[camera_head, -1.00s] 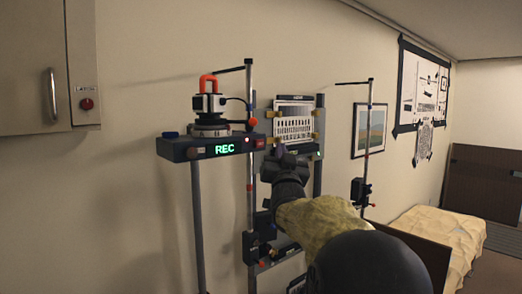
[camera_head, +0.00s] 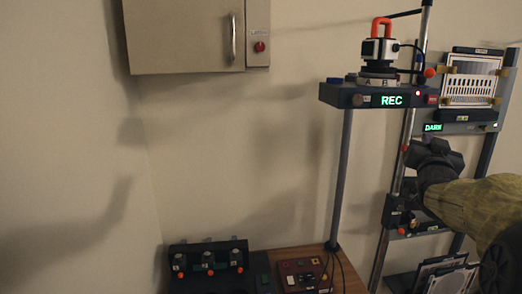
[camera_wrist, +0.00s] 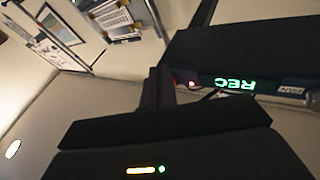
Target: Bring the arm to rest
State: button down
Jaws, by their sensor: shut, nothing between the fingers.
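My gripper (camera_head: 434,156) is at the right of the head view, at the end of my arm in its yellow-green sleeve. It is shut with nothing seen in it. It is in front of the stand, below the dark box with the green REC display (camera_head: 392,100) and close to the unit reading DARK (camera_head: 433,127). I cannot tell from the picture whether it touches anything. In the wrist view the REC display (camera_wrist: 235,85) shows upside down beyond the dark gripper body.
A wall cabinet (camera_head: 185,38) with a handle and red button hangs at upper left. A device with an orange handle (camera_head: 381,27) sits on the REC box. The wall between is bare.

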jog(key=s+a+f+n+g+y, duration=0.15)
jog(key=a+f+g+y, duration=0.25)
jog(key=a+f, duration=0.65)
jog(key=s+a+f+n+g+y, duration=0.1)
jog(key=a+f+n+g+y, duration=0.2)
jog(key=a+f, duration=0.75)
jog(key=s+a+f+n+g+y, duration=0.1)
jog(key=s+a+f+g, duration=0.2)
jog(key=s+f, duration=0.5)
jog(key=s+a+f+n+g+y, duration=0.1)
jog(key=s+a+f+g, duration=0.3)
jog(key=s+f, duration=0.5)
jog(key=shift+s+a+f+n+g+y, duration=0.15)
jog(key=shift+s+a+n+g+y, duration=0.15)
jog(key=shift+s+n+g, duration=0.35)
